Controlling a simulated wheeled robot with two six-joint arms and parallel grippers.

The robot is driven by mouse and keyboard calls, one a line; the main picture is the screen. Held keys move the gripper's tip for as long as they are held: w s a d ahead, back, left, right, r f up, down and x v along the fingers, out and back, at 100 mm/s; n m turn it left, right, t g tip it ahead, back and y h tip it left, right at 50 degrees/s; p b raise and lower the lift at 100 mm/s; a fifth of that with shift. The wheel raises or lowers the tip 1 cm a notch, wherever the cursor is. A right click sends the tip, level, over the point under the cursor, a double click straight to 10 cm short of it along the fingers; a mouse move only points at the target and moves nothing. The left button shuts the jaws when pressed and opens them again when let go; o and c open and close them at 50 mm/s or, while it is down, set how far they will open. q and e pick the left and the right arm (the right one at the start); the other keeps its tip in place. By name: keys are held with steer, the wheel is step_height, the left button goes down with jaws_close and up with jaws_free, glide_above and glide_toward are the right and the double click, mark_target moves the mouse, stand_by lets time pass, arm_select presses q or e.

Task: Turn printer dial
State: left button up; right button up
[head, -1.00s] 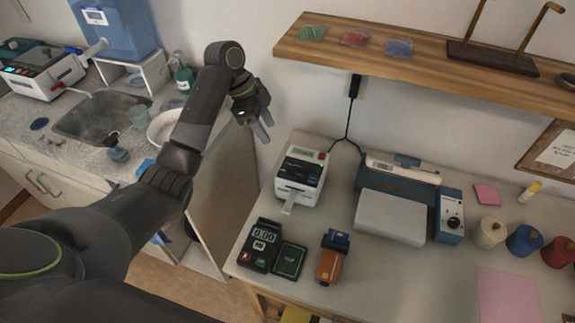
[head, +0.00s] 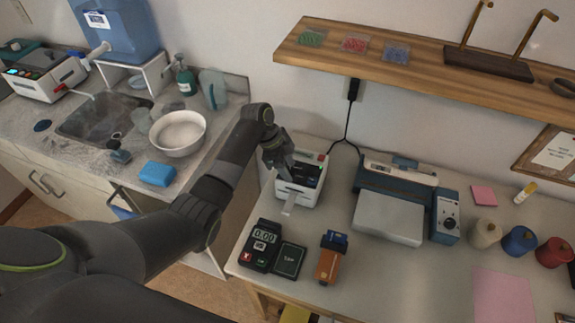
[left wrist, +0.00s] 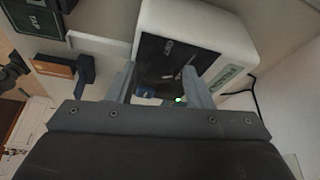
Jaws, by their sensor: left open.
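A blue-grey printer (head: 400,180) with a pale front tray stands on the table against the wall. A panel at its right end carries a round dial (head: 451,223) with a dark knob; its setting is too small to read. A small white printer (head: 302,190) with a dark face and a paper strip stands to its left. My left gripper (head: 282,160) is at the top left of the small white printer, well left of the dial. In the left wrist view its open fingers (left wrist: 160,78) frame the white printer's dark face (left wrist: 166,62). No contact can be made out. My right gripper is out of view.
A card terminal (head: 260,245), a dark card pad (head: 289,260) and an orange device (head: 332,258) stand at the table's front left. Thread spools (head: 519,240) stand right of the dial. A wooden shelf (head: 430,68) overhangs the table's back. A black cable (head: 347,125) hangs behind.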

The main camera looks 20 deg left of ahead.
arm_select(q)
steer(key=shift+c, duration=0.4)
steer(key=c, duration=0.9)
steer(key=shift+r+n+p, duration=0.2)
steer(key=shift+n+p, duration=0.3)
steer(key=shift+p, duration=0.3)
steer(key=n+p, duration=0.2)
steer(key=n+t+p, duration=0.1)
steer(key=n+p, duration=0.1)
steer(key=n+t+y+p, duration=0.1)
steer(key=n+p, duration=0.1)
steer(key=shift+s+d+r, duration=0.1)
steer(key=shift+s+d, duration=0.1)
steer(key=shift+s, duration=0.05)
steer(key=shift+d+n+t+y+p, duration=0.1)
steer(key=shift+n+t+y+p, duration=0.35)
steer(key=shift+n+p, duration=0.7)
steer(key=shift+f+n+t+y+p, duration=0.25)
steer(key=shift+n+y+p, duration=0.2)
steer(key=shift+n, duration=0.8)
steer(key=o, duration=1)
